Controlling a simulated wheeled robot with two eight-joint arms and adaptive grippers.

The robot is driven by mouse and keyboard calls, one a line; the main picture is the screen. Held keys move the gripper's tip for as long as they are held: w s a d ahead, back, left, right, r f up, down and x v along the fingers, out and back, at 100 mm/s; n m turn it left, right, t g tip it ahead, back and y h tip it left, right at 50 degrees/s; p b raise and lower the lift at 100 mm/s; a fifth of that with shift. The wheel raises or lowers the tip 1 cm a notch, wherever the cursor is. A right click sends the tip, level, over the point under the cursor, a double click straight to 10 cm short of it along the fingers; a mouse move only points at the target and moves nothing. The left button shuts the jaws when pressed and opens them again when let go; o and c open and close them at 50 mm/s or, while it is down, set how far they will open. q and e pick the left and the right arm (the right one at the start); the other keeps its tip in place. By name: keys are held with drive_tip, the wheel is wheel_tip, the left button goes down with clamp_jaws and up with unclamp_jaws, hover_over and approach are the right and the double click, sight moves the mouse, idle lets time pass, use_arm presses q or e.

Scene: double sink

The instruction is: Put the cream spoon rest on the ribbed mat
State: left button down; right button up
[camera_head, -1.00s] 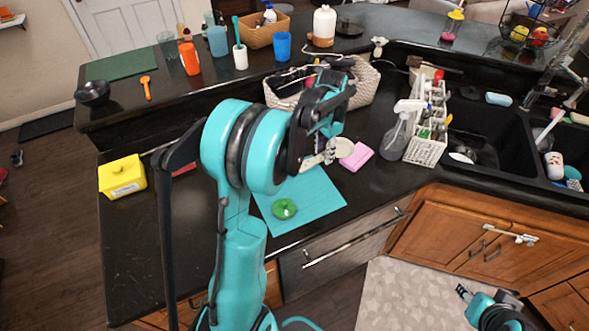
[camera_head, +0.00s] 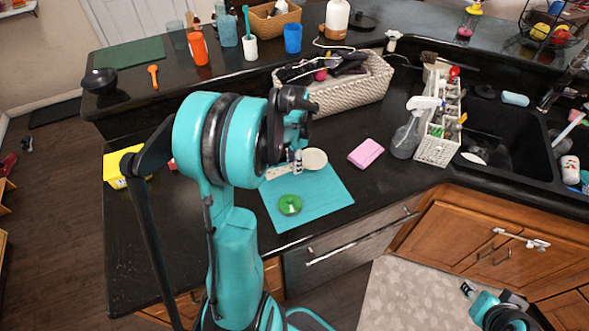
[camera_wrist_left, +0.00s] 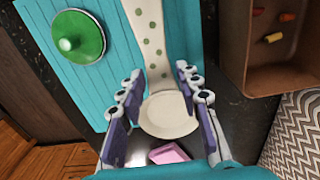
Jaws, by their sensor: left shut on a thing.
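The cream spoon rest (camera_head: 314,159) has a round bowl and a long handle with green dots. It is over the far part of the teal ribbed mat (camera_head: 325,190); whether it touches the mat is unclear. My left gripper (camera_head: 298,163) is shut on it. In the left wrist view the spoon rest (camera_wrist_left: 168,116) lies between the fingers, its bowl nearer the camera and its handle running over the mat (camera_wrist_left: 110,100). A green round lid with a knob (camera_head: 290,204) sits on the mat beside the handle. My right gripper (camera_head: 467,289) hangs low at the right, empty.
A pink sponge (camera_head: 366,153) lies right of the mat. A woven basket (camera_head: 350,92) stands behind it. A spray bottle (camera_head: 408,135) and white caddy (camera_head: 436,147) stand before the sink. A yellow box (camera_head: 116,166) is at the left, partly hidden by my arm.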

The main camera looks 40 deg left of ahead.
use_arm(q)
wheel_tip(320, 180, down, 4)
drive_tip(key=shift+w+r+b, duration=0.1)
drive_tip(key=shift+r+b, duration=0.05)
drive_tip(key=shift+b, duration=0.35)
drive_tip(key=c, duration=1)
unclamp_jaws()
drive_tip(key=shift+c, duration=0.2)
